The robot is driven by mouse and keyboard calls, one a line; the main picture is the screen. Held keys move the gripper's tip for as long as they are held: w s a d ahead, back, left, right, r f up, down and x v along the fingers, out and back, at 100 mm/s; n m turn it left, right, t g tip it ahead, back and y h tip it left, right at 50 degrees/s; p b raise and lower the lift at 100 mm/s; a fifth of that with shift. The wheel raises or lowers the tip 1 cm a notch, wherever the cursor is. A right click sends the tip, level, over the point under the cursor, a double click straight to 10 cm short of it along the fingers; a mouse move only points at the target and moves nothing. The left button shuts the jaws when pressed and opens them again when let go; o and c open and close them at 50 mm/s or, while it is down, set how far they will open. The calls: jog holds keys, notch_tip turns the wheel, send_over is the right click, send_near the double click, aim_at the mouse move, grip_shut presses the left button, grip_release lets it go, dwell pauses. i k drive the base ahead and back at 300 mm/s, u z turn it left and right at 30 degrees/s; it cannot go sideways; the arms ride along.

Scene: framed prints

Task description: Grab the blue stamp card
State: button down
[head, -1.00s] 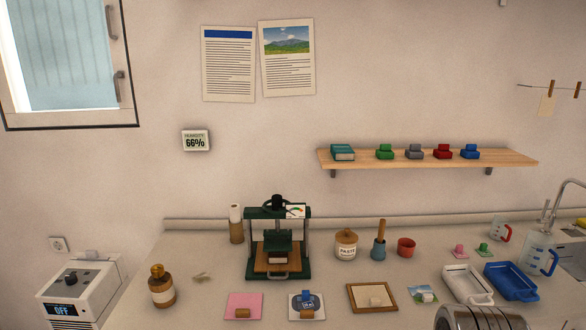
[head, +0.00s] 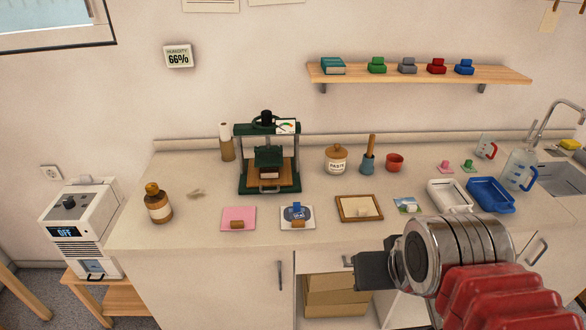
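A pale card with a blue printed picture (head: 297,212) lies flat near the counter's front edge, with a small tan block on its lower part. It looks like the blue stamp card. A pink card (head: 238,214) with a brown block lies to its left. My gripper (head: 362,271) is the dark end of my arm at the lower right, in front of the counter and apart from the cards. Its fingers do not show clearly.
A green press (head: 268,165) stands behind the cards. A wooden frame (head: 358,219), a small picture card (head: 407,200), a white tray (head: 440,188) and a blue tray (head: 505,201) line the counter to the right. A brown bottle (head: 158,207) stands at left. An open cabinet lies below.

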aim_at(297, 212)
jog(key=u, duration=0.05)
jog(key=k, duration=0.65)
jog(key=u, duration=0.55)
jog(key=i, duration=1.15)
jog(key=u, duration=0.6)
